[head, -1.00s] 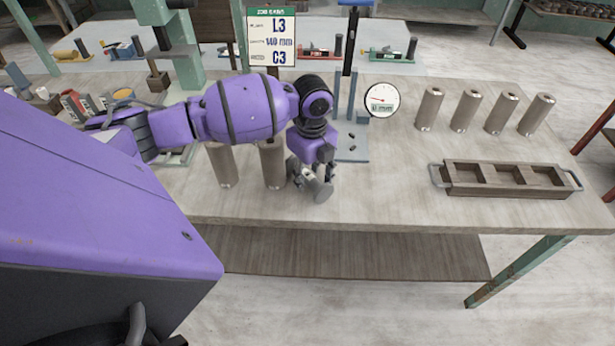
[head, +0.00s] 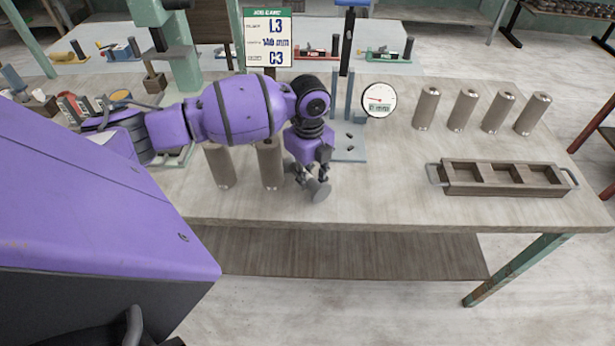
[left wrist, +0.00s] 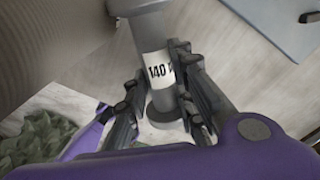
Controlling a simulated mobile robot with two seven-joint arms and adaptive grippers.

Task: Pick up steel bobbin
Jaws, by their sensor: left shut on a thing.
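The steel bobbin (left wrist: 155,40) is a grey spool with a white label reading 140 and a round flange, seen close up in the left wrist view. My left gripper (left wrist: 160,88) is shut on it, with a finger on each side of the labelled middle. In the head view my left gripper (head: 310,178) points down near the table's front edge, and the bobbin's round grey end (head: 319,191) shows below the fingers. Whether the bobbin touches the table is hard to tell. My right gripper is not in view.
Two tan cylinders (head: 220,168) stand just left of the gripper, and several more (head: 466,110) stand at the right. A gauge stand (head: 350,150) with a dial (head: 379,99) is behind. A wooden three-compartment tray (head: 448,178) lies at the right. A job card (head: 267,38) stands behind.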

